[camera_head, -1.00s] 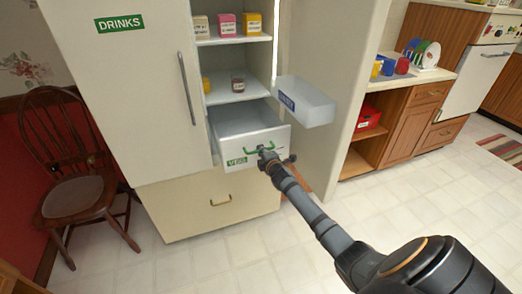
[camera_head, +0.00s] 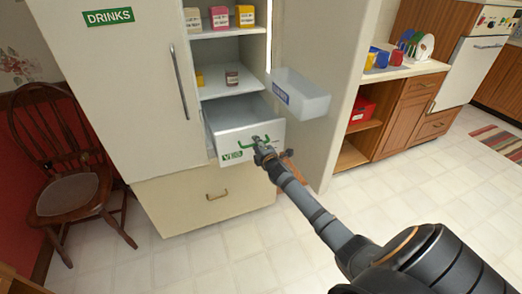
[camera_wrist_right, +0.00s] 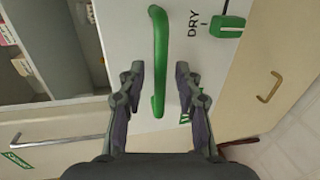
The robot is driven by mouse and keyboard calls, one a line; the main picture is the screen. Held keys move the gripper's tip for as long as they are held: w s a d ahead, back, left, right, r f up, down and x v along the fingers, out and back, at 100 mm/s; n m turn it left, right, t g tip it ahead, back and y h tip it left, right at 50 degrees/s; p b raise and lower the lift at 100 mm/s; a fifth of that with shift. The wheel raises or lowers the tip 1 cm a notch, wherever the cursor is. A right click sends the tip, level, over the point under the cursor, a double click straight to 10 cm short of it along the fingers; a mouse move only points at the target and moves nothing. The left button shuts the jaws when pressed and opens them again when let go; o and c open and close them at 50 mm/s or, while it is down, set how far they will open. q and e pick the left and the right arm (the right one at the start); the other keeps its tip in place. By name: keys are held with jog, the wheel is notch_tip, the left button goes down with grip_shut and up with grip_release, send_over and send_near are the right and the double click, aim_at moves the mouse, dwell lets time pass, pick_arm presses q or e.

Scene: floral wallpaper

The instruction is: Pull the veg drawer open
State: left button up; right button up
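The veg drawer (camera_head: 222,122) stands pulled out from the fridge, and its grey inside shows. Its white front carries a green VEG label (camera_head: 232,156) and a green bar handle (camera_head: 241,146). The handle also shows close up in the right wrist view (camera_wrist_right: 160,40). My right gripper (camera_head: 258,142) is at the handle in the head view. In the wrist view its fingers (camera_wrist_right: 160,80) are spread, one on each side of the handle's lower part, with gaps on both sides. Whether the handle lies between the fingertips or just beyond them is unclear. My left gripper is not in view.
A clear bin (camera_head: 302,98) on the open fridge door juts out right of the drawer. A closed lower drawer (camera_head: 205,198) lies below, and a DRY label with a green slider (camera_wrist_right: 228,27) is on the drawer front. A chair (camera_head: 70,190) stands left; floor in front is clear.

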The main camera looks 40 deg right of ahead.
jog(key=v, duration=1.1)
jog(key=shift+r, duration=0.1)
jog(key=s+f+m+g+p, duration=0.25)
jog(key=s+f, duration=0.35)
jog(key=f, duration=0.4)
jog(key=s+d+f+m+g+p, duration=0.1)
jog(key=s+f+m+g, duration=0.2)
jog(key=s+f, duration=0.55)
jog(key=s+f+m+g+p, duration=0.2)
jog(key=s+f+m+g, duration=0.15)
jog(key=f, duration=0.95)
jog(key=s+a+f+m+g+y, duration=0.1)
jog(key=s+a+f, duration=0.3)
jog(key=s, duration=0.5)
jog(key=s+a+f+m+g+y+p, duration=0.1)
jog(key=s+a+f+m+g, duration=0.1)
jog(key=s, duration=0.8)
jog(key=s+a+f+m+g+y+p, duration=0.1)
jog(key=s+a+f+m+g, duration=0.1)
jog(key=s+a+f, duration=0.4)
jog(key=s+m, duration=0.1)
jog(key=s, duration=0.2)
jog(key=shift+s+a+f, duration=0.25)
jog(key=shift+s+a, duration=0.05)
